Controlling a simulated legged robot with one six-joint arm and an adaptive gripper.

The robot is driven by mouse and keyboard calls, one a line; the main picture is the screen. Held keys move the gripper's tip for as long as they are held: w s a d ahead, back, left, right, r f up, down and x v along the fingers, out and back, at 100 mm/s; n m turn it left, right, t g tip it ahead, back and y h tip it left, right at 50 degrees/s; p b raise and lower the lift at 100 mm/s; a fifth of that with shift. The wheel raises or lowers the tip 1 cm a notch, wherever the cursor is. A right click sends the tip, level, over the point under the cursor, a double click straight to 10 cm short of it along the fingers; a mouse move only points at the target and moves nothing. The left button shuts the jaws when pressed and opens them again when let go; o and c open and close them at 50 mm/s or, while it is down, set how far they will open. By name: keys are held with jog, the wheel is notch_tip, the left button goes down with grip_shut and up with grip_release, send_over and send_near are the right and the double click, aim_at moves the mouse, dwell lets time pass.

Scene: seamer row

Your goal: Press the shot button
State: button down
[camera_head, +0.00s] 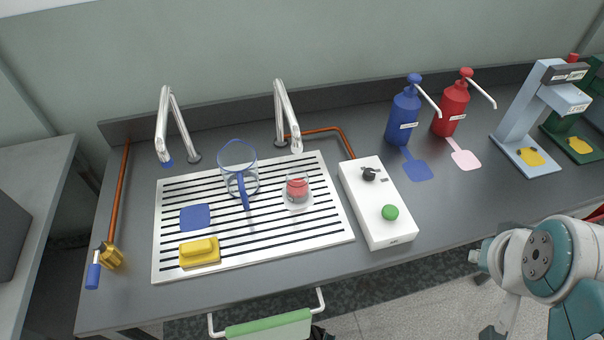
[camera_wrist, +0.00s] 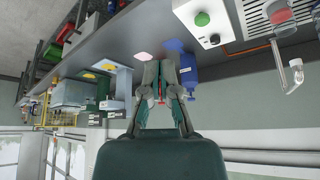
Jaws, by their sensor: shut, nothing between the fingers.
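A green round button (camera_head: 390,212) sits on top of a white box (camera_head: 377,225) on the counter, near the box's front end. A black knob (camera_head: 369,174) is at the back of the same box. I cannot read the box's small label. In the wrist view, the green button (camera_wrist: 202,19) and the white box (camera_wrist: 222,31) show upside down at the top right. My gripper (camera_wrist: 161,84) is shut and empty, well apart from the button. In the head view, my arm is at the lower right and I cannot make out the fingertips.
Left of the box is a striped white tray (camera_head: 258,259) with a blue-handled jug (camera_head: 239,171), a small glass (camera_head: 297,187) and a yellow sponge (camera_head: 200,251). Blue (camera_head: 403,117) and red (camera_head: 451,109) pump bottles stand behind right.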

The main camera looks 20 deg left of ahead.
dwell(0.4)
jog(key=m+g, duration=0.6)
jog(key=m, duration=0.5)
send_over(391, 210)
notch_tip(391, 210, down, 6)
jog(key=shift+f, duration=0.2)
notch_tip(391, 210, down, 14)
jog(key=shift+r, duration=0.1)
